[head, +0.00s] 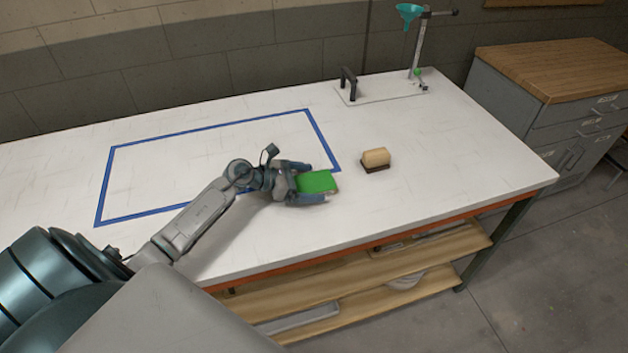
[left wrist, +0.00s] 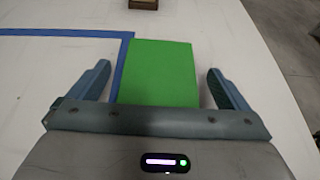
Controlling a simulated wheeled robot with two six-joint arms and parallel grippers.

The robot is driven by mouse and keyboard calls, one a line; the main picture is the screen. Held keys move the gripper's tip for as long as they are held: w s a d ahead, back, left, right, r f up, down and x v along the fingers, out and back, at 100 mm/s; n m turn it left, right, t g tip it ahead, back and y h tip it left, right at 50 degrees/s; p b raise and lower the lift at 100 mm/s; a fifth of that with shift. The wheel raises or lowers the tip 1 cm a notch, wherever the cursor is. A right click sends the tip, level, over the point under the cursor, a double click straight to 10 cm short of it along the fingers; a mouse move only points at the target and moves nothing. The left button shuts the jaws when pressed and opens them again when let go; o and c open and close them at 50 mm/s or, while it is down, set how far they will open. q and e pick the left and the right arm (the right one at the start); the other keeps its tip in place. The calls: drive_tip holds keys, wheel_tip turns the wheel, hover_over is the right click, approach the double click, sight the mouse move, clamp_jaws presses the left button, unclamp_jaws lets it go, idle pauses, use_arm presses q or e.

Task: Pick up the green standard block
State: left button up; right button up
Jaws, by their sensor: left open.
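The green standard block (head: 317,182) lies on the white table just outside the blue outline's right corner. In the left wrist view the green block (left wrist: 158,73) sits between the two fingers, with a gap on each side. My left gripper (head: 318,183) is open around the block. Its fingers (left wrist: 158,88) are apart from the block's sides in the wrist view. The block's near end is hidden by the gripper body in the wrist view. My right gripper is not in view.
A tan and brown brush-like block (head: 376,159) sits to the right. A blue tape rectangle (head: 210,127) marks the table (head: 440,165). A stand with a teal funnel (head: 416,45) and black handle (head: 349,84) is at the back right. The table's front edge is near the gripper.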

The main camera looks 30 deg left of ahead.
use_arm(q)
drive_tip(key=shift+x, duration=0.8)
drive_tip(key=shift+w, duration=0.1)
drive_tip(key=c, duration=1.1)
drive_tip(key=shift+r, duration=0.1)
